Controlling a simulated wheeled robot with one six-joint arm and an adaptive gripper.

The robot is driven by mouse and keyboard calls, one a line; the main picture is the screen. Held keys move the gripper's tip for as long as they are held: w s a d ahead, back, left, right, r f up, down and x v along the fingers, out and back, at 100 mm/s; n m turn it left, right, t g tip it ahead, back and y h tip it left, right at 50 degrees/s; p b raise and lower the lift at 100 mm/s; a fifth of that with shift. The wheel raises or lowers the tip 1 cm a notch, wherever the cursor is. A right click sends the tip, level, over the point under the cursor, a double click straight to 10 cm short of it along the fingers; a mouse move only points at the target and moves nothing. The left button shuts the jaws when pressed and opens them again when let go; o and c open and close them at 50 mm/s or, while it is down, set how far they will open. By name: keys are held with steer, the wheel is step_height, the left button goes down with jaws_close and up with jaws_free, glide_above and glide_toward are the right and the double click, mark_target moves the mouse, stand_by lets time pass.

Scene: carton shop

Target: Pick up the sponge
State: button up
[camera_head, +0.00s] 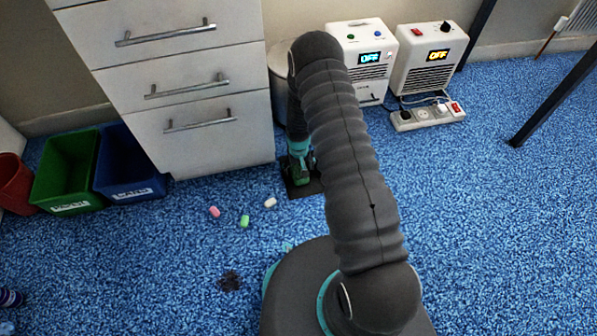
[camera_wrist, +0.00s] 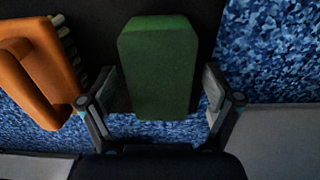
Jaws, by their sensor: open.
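The sponge looks like a green block (camera_wrist: 158,65) in the wrist view, standing out above a dark surface. My gripper (camera_wrist: 160,88) is open, with one finger on each side of the sponge. A gap shows at the left finger; the right finger is close to the sponge, and I cannot tell whether it touches. In the head view my gripper (camera_head: 299,152) points down beside the drawer cabinet, over a black tray or mat (camera_head: 312,187). A green shape there is partly hidden by the gripper.
An orange-handled brush (camera_wrist: 35,70) lies left of the sponge in the wrist view. A white drawer cabinet (camera_head: 215,155) stands close to my gripper. Green (camera_head: 65,170) and blue (camera_head: 128,165) bins stand left. Small pink (camera_head: 214,212), green (camera_head: 245,221) and white (camera_head: 270,203) pieces lie on the carpet.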

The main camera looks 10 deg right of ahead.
mark_target(301, 168)
steer(key=shift+f, duration=0.25)
steer(key=c, duration=0.9)
steer(key=shift+o, duration=0.2)
steer(key=shift+r, duration=0.15)
steer(key=shift+r, duration=0.3)
steer(key=r, duration=0.4)
steer(key=shift+s+d+p, duration=0.15)
steer(key=shift+d+p, duration=0.15)
steer(key=shift+p, duration=0.1)
steer(key=s+d+r+p, duration=0.1)
steer(key=s+d+r, duration=0.5)
steer(key=d, duration=0.3)
steer(key=shift+s, duration=0.25)
